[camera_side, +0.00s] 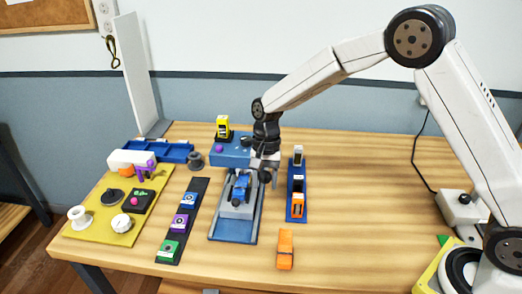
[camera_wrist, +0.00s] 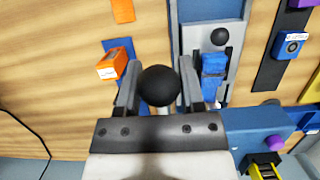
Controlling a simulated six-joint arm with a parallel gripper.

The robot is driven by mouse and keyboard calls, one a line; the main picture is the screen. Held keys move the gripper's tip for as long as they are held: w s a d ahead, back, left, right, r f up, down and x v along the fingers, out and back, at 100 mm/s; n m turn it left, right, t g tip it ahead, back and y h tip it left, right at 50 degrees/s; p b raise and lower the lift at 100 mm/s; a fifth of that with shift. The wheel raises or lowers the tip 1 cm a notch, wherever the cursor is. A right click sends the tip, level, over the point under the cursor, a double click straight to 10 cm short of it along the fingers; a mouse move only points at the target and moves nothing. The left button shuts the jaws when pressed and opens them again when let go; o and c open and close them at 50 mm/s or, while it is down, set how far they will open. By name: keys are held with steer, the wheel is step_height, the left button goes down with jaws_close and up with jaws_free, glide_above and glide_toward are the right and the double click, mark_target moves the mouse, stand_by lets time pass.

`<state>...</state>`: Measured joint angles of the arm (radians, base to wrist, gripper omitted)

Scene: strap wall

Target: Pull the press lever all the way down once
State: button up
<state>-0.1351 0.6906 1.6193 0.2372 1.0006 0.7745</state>
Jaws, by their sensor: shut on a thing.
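The press (camera_side: 233,228) stands mid-table, with a blue and grey base and a blue part (camera_side: 240,187) on its grey block. The base also shows in the wrist view (camera_wrist: 210,12), with the blue part (camera_wrist: 214,68). My gripper (camera_side: 265,180) is at the back right of the press, above the table. In the wrist view, my gripper (camera_wrist: 158,78) has a round black knob (camera_wrist: 158,86) between its fingers and is shut on it. The knob looks like the lever's end. The lever's shaft is hidden, so its angle cannot be told.
A blue rack (camera_side: 297,209) with upright blocks stands close to the right of the press. An orange block (camera_side: 285,248) lies in front. A dark strip (camera_side: 183,220) with several coloured modules is to the left. A blue box (camera_side: 230,152) stands behind.

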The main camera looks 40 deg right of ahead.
mark_target(265, 170)
steer(key=shift+w+d+r, duration=0.1)
steer(key=shift+r, duration=0.65)
steer(key=shift+v, duration=1.65)
steer(key=shift+w+d, duration=0.15)
steer(key=o, duration=0.8)
steer(key=shift+o, duration=0.2)
steer(key=v, duration=0.6)
steer(key=shift+r, duration=0.4)
steer(key=shift+w+d, duration=0.1)
steer(key=shift+d, duration=0.05)
